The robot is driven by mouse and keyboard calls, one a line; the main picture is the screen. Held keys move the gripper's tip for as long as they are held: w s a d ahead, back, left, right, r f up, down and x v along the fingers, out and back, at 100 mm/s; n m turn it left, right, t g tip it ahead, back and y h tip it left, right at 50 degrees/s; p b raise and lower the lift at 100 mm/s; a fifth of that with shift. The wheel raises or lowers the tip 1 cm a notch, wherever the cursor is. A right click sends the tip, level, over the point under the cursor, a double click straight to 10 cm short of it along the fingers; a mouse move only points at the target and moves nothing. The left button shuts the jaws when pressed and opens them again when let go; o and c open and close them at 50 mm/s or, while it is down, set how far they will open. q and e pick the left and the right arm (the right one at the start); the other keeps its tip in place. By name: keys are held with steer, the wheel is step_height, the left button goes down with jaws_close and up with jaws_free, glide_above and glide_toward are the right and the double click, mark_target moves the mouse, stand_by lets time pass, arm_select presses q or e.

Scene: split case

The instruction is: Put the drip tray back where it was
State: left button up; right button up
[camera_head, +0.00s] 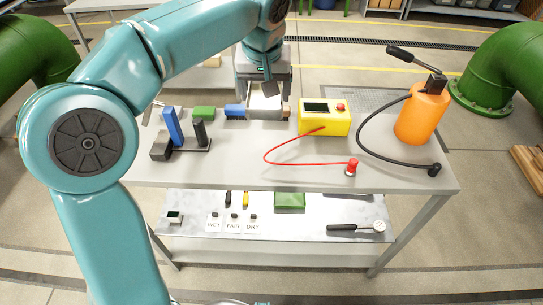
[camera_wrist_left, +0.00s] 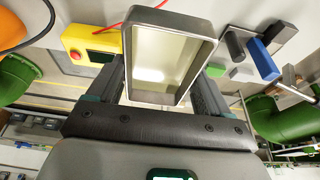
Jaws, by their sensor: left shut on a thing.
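The drip tray (camera_head: 265,103) is a pale, open metal box at the back of the bench, left of the yellow box. In the left wrist view the tray (camera_wrist_left: 172,18) shows its metal rim and empty cream inside. I cannot tell whether the tray touches the bench. My right gripper is not in view.
The yellow box (camera_head: 325,118) with a red lead and the orange sprayer (camera_head: 422,114) with a black hose stand to the right. The bench's front middle (camera_head: 235,165) is clear.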

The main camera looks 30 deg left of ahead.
arm_select(q)
steer(key=b, duration=0.4)
glide_above(267, 161)
steer(key=s, duration=0.1)
steer(key=f, duration=1.5)
steer(key=shift+d, duration=0.25)
steer(key=shift+f, duration=2.55)
steer(key=shift+b, duration=0.3)
steer(key=shift+f, duration=0.25)
steer(key=o, duration=1.2)
steer(key=shift+r, duration=0.1)
steer(key=shift+c, duration=0.2)
